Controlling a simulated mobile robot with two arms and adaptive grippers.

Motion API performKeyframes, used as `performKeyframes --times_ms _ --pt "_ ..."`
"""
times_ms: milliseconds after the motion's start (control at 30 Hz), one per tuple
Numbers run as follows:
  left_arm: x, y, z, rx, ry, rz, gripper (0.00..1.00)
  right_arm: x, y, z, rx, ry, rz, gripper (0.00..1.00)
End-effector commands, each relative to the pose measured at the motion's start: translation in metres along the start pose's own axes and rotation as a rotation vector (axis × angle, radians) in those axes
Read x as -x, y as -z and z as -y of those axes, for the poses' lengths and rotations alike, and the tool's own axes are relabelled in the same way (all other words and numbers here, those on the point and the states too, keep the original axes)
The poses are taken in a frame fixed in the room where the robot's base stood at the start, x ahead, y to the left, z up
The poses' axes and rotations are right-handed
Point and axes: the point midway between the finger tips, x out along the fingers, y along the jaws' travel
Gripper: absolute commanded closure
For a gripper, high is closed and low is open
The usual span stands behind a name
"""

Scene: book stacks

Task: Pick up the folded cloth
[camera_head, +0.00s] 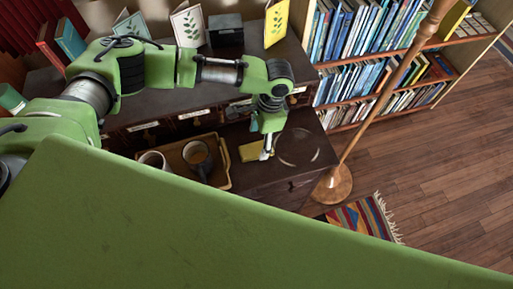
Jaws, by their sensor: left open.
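The folded cloth (249,152) is a small flat yellow piece on the dark wooden surface, at the centre of the head view. My left gripper (266,154) points down at the cloth's right edge. Its fingers are small in the picture and look open, with nothing seen between them. I cannot tell whether the fingertips touch the cloth. The cloth's right end is partly hidden by the gripper. My right gripper is not in view.
A yellowish tray (222,180) with mugs (197,155) stands left of the cloth. A round clear dish (297,149) lies just right of my gripper. A wooden lamp pole (383,92) stands beyond the surface's right edge. Upright cards (188,24) and a dark box (226,31) stand behind.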

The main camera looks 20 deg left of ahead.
Motion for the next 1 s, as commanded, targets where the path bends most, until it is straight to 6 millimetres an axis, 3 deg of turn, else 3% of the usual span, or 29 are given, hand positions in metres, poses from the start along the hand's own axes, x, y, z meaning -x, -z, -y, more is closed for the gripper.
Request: performKeyframes --times_ms 200,300,500,767,900,1000 --pt "-0.016 0.0 0.001 -0.002 -0.001 0.002 0.38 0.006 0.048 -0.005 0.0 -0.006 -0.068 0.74" --pt "-0.031 0.001 0.004 -0.001 0.0 0.003 0.38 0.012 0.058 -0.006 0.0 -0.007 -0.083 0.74" --pt "-0.056 0.002 0.004 -0.001 0.0 0.001 0.38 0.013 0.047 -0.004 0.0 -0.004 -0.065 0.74" --pt "-0.058 0.002 0.004 -0.002 0.0 0.0 0.38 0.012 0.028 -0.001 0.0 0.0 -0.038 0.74" --pt "-0.058 0.002 0.004 -0.002 0.0 0.0 0.66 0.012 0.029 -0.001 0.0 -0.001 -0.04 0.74" --pt "-0.058 0.002 0.004 -0.001 0.0 0.0 0.66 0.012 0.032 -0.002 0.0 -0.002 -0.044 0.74"
